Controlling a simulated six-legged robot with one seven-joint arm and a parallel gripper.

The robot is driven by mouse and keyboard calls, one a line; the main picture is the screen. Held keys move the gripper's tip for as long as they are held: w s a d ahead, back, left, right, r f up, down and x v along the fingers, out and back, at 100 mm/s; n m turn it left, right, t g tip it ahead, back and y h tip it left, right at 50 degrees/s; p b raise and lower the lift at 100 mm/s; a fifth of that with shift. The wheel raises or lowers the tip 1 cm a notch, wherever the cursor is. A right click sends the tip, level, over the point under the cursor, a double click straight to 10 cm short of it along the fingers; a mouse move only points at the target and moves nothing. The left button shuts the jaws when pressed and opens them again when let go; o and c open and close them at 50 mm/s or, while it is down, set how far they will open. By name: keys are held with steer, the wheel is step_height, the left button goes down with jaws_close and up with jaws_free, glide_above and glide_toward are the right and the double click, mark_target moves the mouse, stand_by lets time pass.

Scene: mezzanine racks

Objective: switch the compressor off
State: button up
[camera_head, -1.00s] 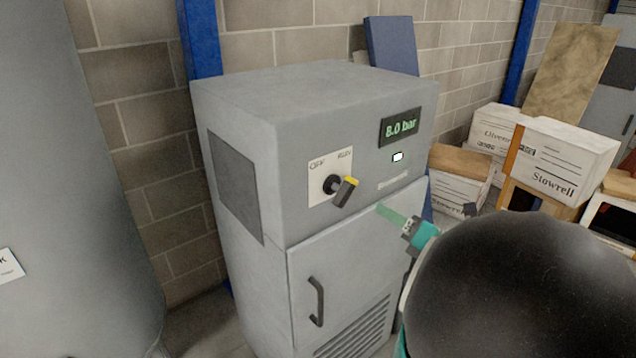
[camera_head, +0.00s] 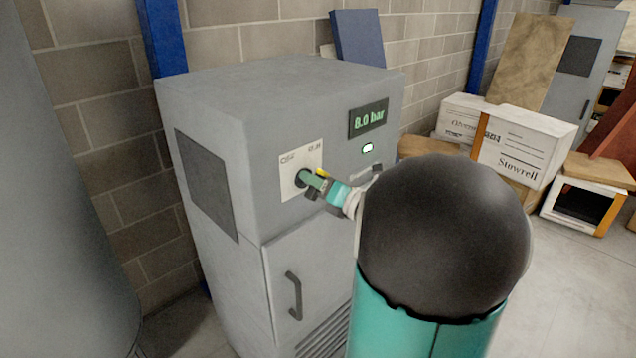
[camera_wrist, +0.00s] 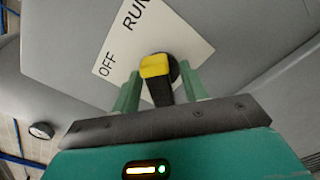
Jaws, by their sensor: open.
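The compressor (camera_head: 215,100) is a grey cabinet against the block wall, with a display (camera_head: 368,119) reading 8.0 bar and a lit green lamp (camera_head: 367,148). Its rotary switch is a black handle with a yellow end (camera_wrist: 156,68) on a white plate (camera_wrist: 122,44) marked OFF and RUN. In the head view my gripper (camera_head: 312,183) partly hides the switch.
A grey cylindrical tank (camera_head: 65,200) stands at the left. The cabinet door has a handle (camera_head: 294,295) below the switch. White and brown boxes (camera_head: 525,148) stand at the right, with open floor (camera_head: 560,270) in front of them.

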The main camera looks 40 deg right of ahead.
jaws_close()
steer(key=shift+n, duration=0.3)
steer(key=n, duration=0.3)
steer(key=shift+a, duration=0.15)
steer(key=n, duration=0.4)
steer(key=shift+a+r+n, duration=0.1)
steer(key=shift+a+n, duration=0.05)
steer(key=shift+n, duration=0.25)
steer(key=n, duration=0.3)
steer(key=shift+a+n, duration=0.1)
steer(key=shift+n, duration=0.2)
steer(key=shift+a+n, duration=0.1)
steer(key=shift+n, duration=1.8)
